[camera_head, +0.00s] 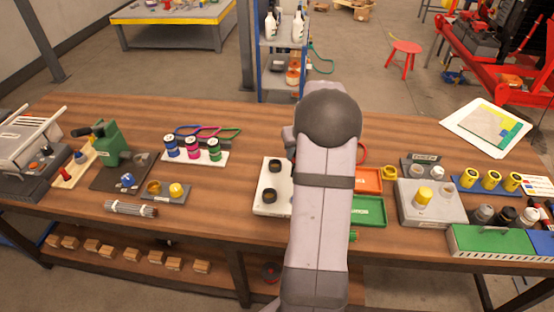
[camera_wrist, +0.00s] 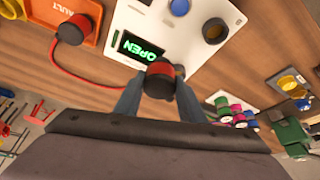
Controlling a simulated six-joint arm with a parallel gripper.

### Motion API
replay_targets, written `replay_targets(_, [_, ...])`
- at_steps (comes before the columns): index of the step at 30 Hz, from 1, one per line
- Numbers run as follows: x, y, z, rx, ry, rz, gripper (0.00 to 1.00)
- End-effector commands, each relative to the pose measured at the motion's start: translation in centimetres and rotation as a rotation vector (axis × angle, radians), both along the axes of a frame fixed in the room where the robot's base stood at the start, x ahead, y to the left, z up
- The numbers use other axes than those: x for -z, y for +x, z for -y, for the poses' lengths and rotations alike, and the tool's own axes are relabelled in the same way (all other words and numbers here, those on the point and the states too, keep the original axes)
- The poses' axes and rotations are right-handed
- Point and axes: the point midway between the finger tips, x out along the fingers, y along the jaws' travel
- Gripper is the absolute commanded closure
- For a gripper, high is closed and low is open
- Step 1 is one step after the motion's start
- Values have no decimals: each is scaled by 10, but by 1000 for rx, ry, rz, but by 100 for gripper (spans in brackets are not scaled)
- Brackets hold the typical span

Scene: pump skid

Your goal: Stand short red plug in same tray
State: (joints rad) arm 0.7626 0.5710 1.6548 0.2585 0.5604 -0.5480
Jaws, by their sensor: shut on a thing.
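My gripper (camera_wrist: 158,92) is shut on a short plug (camera_wrist: 160,78) with a black end and a red band, seen in the wrist view. The plug is in front of the white panel with a lit green OPEN display (camera_wrist: 142,46); whether they touch I cannot tell. A second red and black plug (camera_wrist: 74,29) stands at the orange tray marked FAULT (camera_wrist: 43,13). A red cable (camera_wrist: 85,83) runs from near that plug towards my left finger, where its end is hidden. In the head view my arm hides the gripper and held plug; the orange tray (camera_head: 370,187) shows to its right.
The white panel (camera_head: 262,204) shows left of my arm, with black rings on it. A green tray (camera_head: 371,219) lies in front of the orange one. A grey block (camera_head: 432,211) with a yellow piece stands further right. Bare wood lies left of the panel.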

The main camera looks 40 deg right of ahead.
Motion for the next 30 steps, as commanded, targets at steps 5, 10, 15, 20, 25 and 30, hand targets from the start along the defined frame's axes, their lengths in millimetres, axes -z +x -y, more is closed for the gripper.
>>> replay_targets(5, [9,-26,79,156,1,-1,91])
replay_targets(10, [20,-61,144,291,0,-2,91])
replay_targets(15, [30,-98,192,402,-2,-3,91])
replay_targets(20, [38,-125,220,475,-3,-5,91])
replay_targets(25, [42,-142,236,519,-4,-5,91])
replay_targets(30, [44,-147,240,530,-5,-5,91])
